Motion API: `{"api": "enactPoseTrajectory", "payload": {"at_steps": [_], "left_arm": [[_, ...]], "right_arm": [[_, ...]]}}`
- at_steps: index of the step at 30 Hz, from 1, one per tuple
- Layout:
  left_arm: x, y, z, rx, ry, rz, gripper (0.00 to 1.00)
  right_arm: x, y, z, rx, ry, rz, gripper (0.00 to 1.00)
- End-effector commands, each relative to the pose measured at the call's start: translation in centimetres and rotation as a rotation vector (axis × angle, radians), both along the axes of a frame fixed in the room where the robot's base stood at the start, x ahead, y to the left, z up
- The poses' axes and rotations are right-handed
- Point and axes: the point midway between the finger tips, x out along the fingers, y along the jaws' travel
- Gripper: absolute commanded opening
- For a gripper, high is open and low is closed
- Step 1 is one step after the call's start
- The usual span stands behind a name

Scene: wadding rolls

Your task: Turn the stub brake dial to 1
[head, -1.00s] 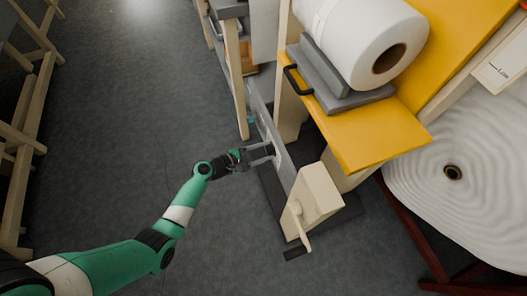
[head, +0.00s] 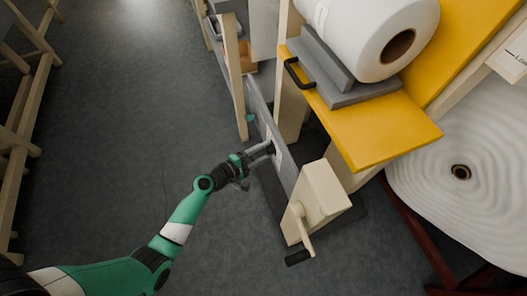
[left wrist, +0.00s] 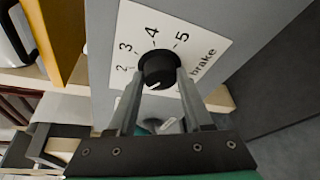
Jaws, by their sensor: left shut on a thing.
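The brake dial is a round black knob (left wrist: 158,66) on a white scale plate (left wrist: 205,35) lettered "brake", with 2, 3, 4 and 5 visible. The 1 cannot be seen. A white mark on the knob's lower edge points down and slightly left in the left wrist view, away from the visible numbers. My left gripper (left wrist: 159,76) is shut on the knob, one finger on each side. In the head view, my left gripper (head: 266,151) reaches the grey upright panel (head: 284,166) from the left; the knob is mostly hidden there. My right gripper is not in view.
A cream box with a crank handle (head: 322,198) stands in front of the panel. A yellow table (head: 385,132) carries a white roll (head: 375,30). A large wadding roll (head: 480,130) is at the right. The floor (head: 110,140) left of the panel is clear.

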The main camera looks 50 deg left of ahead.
Motion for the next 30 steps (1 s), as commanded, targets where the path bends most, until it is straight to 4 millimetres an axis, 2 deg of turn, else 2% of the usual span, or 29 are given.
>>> {"api": "enactPoseTrajectory", "payload": {"at_steps": [8, 9, 13, 23, 26, 30], "left_arm": [[0.0, 0.0, 0.0, 0.0, 0.001, -0.001, 0.0], [0.0, 0.0, 0.0, 0.0, 0.001, -0.001, 0.58], [0.0, 0.0, 0.0, 0.0, 0.001, -0.001, 0.81], [-0.3, 0.1, 0.1, -0.001, 0.001, 0.001, 0.81], [-1.4, 0.2, 0.4, -0.002, 0.003, 0.002, 0.81], [-4.4, 0.6, 1.2, -0.003, 0.005, 0.005, 0.81]], "right_arm": [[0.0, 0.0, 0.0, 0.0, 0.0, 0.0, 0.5], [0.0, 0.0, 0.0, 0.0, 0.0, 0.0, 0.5], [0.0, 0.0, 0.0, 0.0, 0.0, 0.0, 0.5], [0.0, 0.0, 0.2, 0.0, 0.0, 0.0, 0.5], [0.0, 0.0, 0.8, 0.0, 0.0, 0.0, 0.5], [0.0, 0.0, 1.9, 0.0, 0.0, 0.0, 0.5]]}}
